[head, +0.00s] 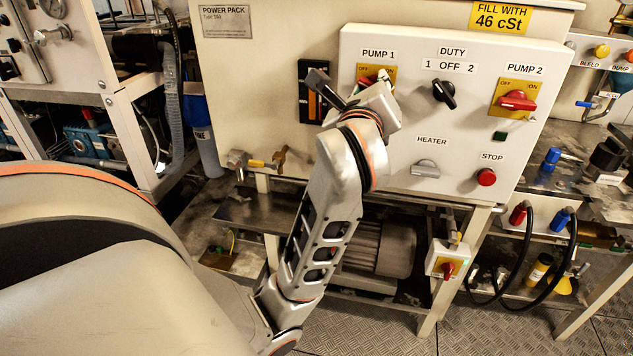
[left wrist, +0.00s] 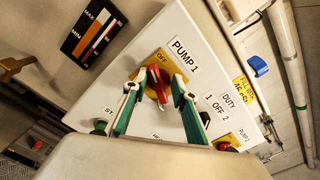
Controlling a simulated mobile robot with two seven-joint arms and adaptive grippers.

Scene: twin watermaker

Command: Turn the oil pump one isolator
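The pump one isolator is a red rotary knob on a yellow plate under the label PUMP 1 on the white control panel. In the head view the knob (head: 367,79) is partly hidden by my left gripper (head: 355,92). In the left wrist view the red knob (left wrist: 158,88) lies between the two fingers of my left gripper (left wrist: 155,87). The fingers are apart, with a visible gap on each side of the knob, so the gripper looks open around it. Whether the fingertips reach the knob's depth is unclear. My right gripper is not in view.
The DUTY selector (head: 443,93) and the red PUMP 2 isolator (head: 517,101) sit to the right on the panel. The HEATER switch (head: 425,167) and red STOP button (head: 486,177) are below. A dark level gauge (head: 310,104) is left of the panel.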

